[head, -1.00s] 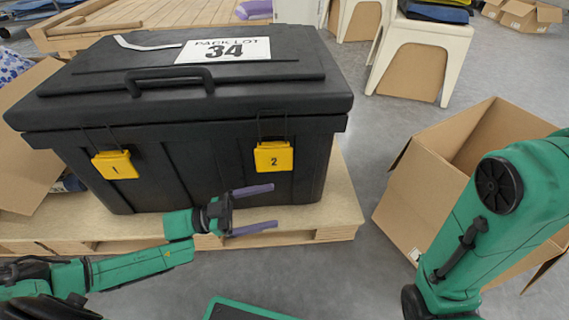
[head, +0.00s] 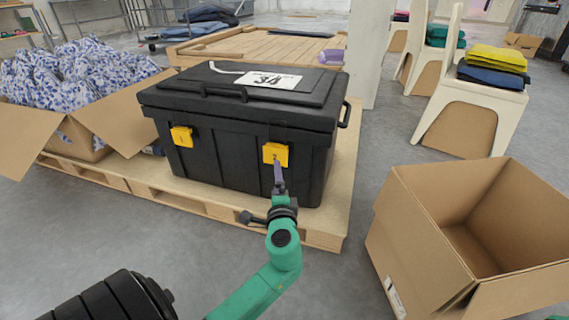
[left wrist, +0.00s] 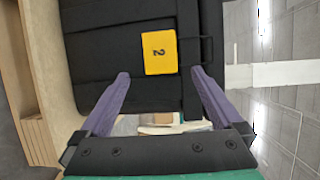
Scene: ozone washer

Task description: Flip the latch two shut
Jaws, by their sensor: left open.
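Latch two is a yellow plate marked "2" (head: 274,152) on the front of the black case (head: 220,160), with a thin dark wire loop beside it toward the lid. It also shows in the left wrist view (left wrist: 160,52), turned sideways. My left gripper (head: 278,165) is in front of latch two, and its fingers overlap the plate's lower edge in the head view. In the left wrist view the purple fingers (left wrist: 160,75) are spread with nothing between them, and the plate lies just beyond the tips. I cannot tell whether they touch. The right gripper is out of view.
The case, with its lid (head: 250,90) down, stands on a wooden pallet (head: 190,200). The other yellow latch (head: 181,137) is to the left. An open cardboard box (head: 440,235) stands at right and a box of patterned bundles (head: 75,72) at left.

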